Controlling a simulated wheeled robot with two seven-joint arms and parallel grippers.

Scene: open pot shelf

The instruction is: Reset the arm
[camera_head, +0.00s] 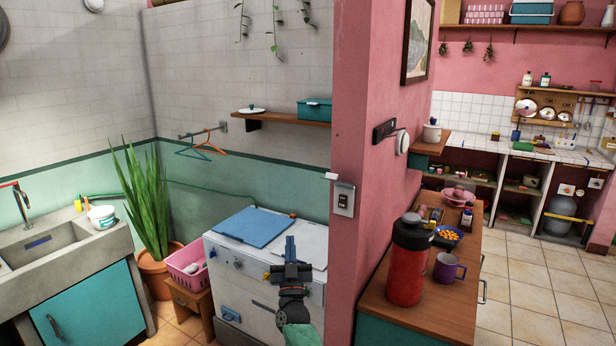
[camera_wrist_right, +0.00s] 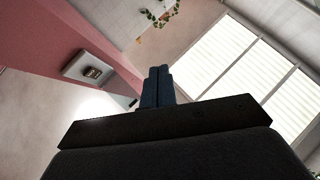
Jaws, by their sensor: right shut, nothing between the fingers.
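My right gripper (camera_head: 290,248) is in the lower middle of the head view, pointing up, in front of the white washing machine (camera_head: 262,295). Its fingers are together and hold nothing. In the right wrist view the closed fingers (camera_wrist_right: 158,88) point up past a pink wall toward a bright window. My left gripper is outside both views.
A pink wall edge with a switch (camera_head: 343,199) stands right of my right gripper. A wooden counter (camera_head: 445,296) carries a red canister (camera_head: 407,262) and a purple mug (camera_head: 447,268). A sink (camera_head: 50,243) and a plant (camera_head: 146,200) are at left. Tiled floor (camera_head: 520,305) is clear at right.

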